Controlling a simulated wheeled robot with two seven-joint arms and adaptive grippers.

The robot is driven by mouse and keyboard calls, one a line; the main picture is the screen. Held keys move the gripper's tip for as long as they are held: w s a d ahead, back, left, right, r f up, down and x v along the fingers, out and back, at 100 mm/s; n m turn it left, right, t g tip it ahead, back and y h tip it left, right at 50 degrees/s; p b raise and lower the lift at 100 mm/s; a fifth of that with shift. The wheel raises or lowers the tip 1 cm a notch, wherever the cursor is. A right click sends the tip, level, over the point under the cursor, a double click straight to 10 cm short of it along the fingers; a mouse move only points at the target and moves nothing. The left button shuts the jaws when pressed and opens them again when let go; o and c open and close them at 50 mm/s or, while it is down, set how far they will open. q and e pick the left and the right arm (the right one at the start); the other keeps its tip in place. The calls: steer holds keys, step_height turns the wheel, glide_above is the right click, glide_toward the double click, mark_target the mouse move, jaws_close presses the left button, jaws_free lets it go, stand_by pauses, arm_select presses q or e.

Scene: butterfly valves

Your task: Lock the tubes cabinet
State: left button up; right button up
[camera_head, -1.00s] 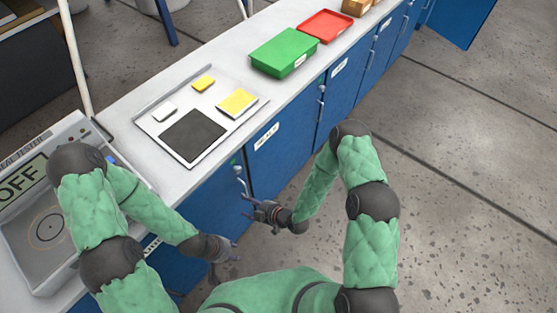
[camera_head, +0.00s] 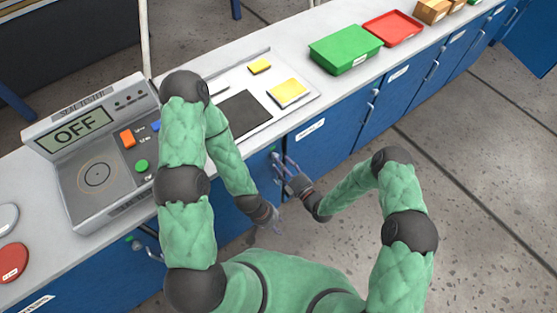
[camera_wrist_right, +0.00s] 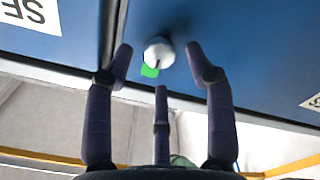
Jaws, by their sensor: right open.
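Blue cabinet doors (camera_head: 325,152) line the counter front; their labels are too small to read in the head view. My right gripper (camera_head: 290,178) is by the metal handle and green mark at a door seam. In the right wrist view, my right gripper (camera_wrist_right: 160,75) is open, its fingers spread on both sides of a round silvery knob (camera_wrist_right: 159,52) with a green mark (camera_wrist_right: 149,71). I cannot tell whether they touch it. A partly cut-off label (camera_wrist_right: 32,14) shows inverted letters. My left gripper (camera_head: 271,220) hangs lower left of the right one; its fingers are unclear.
The seal tester (camera_head: 100,150), reading OFF, stands on the counter (camera_head: 190,70). A green bin (camera_head: 345,50) and red tray (camera_head: 392,28) are farther right. Another handle (camera_head: 150,252) is at lower left. The floor (camera_head: 480,190) at right is clear.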

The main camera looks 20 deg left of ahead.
steer(key=shift+x, duration=1.5)
jaws_close()
